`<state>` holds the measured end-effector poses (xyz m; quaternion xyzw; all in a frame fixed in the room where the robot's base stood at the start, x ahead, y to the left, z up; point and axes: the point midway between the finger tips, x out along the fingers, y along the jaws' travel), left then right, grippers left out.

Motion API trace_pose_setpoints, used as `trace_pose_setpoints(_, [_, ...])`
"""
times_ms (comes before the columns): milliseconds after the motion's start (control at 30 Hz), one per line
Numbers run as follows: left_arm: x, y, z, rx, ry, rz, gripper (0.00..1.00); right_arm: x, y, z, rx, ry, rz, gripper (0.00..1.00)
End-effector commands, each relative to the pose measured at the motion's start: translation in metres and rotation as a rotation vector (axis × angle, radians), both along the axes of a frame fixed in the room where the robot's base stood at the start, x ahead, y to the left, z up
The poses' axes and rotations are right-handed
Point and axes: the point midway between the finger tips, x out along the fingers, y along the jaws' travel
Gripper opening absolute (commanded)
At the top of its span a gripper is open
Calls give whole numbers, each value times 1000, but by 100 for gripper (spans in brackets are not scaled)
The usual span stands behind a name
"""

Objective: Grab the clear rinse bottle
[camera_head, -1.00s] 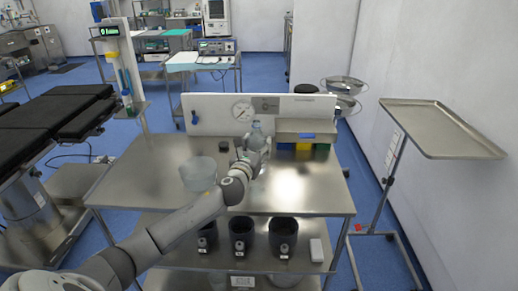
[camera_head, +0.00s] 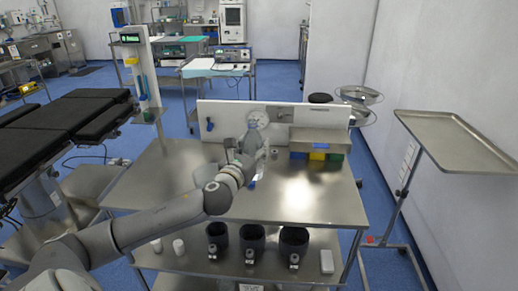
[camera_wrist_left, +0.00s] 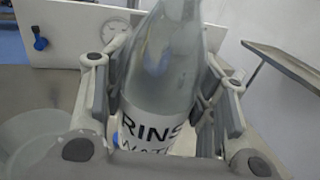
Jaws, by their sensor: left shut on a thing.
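The clear rinse bottle (camera_head: 251,143) stands roughly upright at the cart's middle, in front of the white back panel. Its label, reading "RINS" and "WAT", shows in the left wrist view (camera_wrist_left: 160,125). My left gripper (camera_head: 243,160) is shut on the bottle, with a finger on each side of its body in the left wrist view (camera_wrist_left: 164,98). The arm hides the bottle's lower part in the head view, and I cannot tell whether its base touches the cart top. My right gripper is not in view.
The steel cart top (camera_head: 310,207) is clear at the right front. A translucent bowl (camera_head: 207,174) is partly behind my arm. Coloured bins (camera_head: 318,154) sit at the back right. Black containers (camera_head: 252,240) stand on the lower shelf. A tray stand (camera_head: 455,143) is to the right.

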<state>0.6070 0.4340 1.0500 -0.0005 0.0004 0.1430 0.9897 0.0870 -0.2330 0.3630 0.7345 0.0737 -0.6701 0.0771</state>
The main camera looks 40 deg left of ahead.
Motion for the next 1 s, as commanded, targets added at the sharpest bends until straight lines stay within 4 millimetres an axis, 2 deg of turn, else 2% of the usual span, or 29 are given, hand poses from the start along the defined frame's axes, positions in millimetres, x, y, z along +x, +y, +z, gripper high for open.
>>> trace_pose_setpoints(400, [-28,3,13,3,-2,1,14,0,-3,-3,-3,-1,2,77])
trace_pose_setpoints(1000, [-42,2,20,1,-4,0,14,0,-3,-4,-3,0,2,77])
